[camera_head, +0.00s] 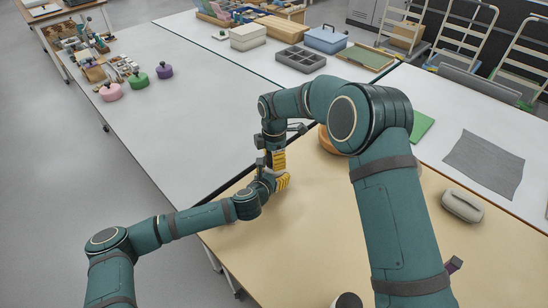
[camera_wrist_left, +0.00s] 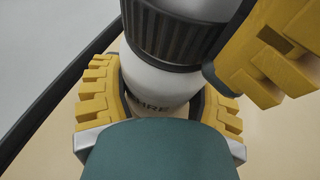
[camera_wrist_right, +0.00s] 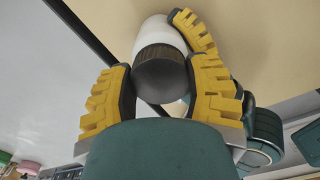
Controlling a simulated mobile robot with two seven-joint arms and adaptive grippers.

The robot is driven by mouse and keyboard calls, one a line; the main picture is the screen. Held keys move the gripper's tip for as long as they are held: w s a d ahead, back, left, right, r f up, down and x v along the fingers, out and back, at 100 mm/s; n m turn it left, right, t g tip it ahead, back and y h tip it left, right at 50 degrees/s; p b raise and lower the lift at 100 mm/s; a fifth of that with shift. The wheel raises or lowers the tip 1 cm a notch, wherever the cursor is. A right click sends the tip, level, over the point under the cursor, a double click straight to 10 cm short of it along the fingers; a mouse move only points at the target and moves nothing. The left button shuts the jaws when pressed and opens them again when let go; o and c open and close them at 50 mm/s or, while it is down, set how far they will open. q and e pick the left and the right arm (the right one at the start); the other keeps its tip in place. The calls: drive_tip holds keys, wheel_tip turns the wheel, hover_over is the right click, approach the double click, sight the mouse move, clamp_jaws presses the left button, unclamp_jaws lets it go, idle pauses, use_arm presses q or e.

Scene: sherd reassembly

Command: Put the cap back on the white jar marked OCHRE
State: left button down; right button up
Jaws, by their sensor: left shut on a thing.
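The white jar (camera_wrist_left: 155,83), with part of its name showing as dark letters, stands between the yellow fingers of my left gripper (camera_wrist_left: 160,105), which is shut on it. The dark ribbed cap (camera_wrist_left: 165,38) is at the jar's mouth, in line with it; whether it is fully seated I cannot tell. In the right wrist view the cap (camera_wrist_right: 163,75) lies between the fingers of my right gripper (camera_wrist_right: 160,90), with the white jar (camera_wrist_right: 160,32) behind it. Whether those fingers press on it is unclear. In the head view my right gripper (camera_head: 279,160) is just above my left gripper (camera_head: 283,181).
The tan tabletop (camera_head: 270,250) is mostly clear near the grippers. A beige case (camera_head: 462,206), a grey cloth (camera_head: 485,163) and a partly hidden orange thing (camera_head: 326,142) lie to the right. A dark-topped white thing (camera_head: 346,300) is at the bottom edge.

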drive_tip(key=shift+m, duration=1.7)
drive_tip(key=shift+c, duration=0.3)
drive_tip(key=o, duration=1.3)
drive_tip(key=shift+c, duration=0.2)
drive_tip(key=shift+r, duration=0.1)
drive_tip(key=shift+r, duration=2.15)
